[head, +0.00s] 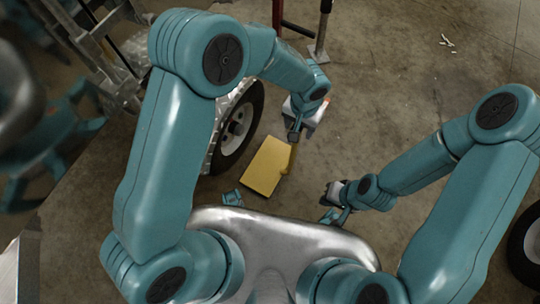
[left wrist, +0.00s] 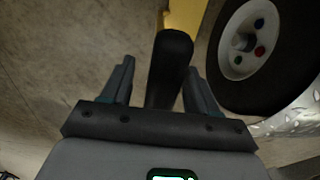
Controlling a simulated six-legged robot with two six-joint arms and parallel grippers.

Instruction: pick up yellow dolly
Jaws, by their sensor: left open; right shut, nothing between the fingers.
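The yellow dolly (head: 264,168) lies on the concrete floor beside a trailer wheel, with an upright yellow part at its right edge. My left gripper (head: 297,134) is above that edge. In the left wrist view, my left gripper (left wrist: 160,66) is open with a dark, rounded bar (left wrist: 170,60) between its fingers. I cannot tell whether the bar is the dolly's handle or whether it touches the fingers. A yellow piece of the dolly (left wrist: 185,14) shows beyond it. My right gripper (head: 334,216) is shut and empty, low and to the right of the dolly.
The trailer wheel (head: 238,125) stands close left of the dolly; it also shows in the left wrist view (left wrist: 245,45). A metal post on a foot plate (head: 320,45) stands beyond my left gripper. Another tyre (head: 525,240) is at the far right. The floor right of the dolly is mostly clear.

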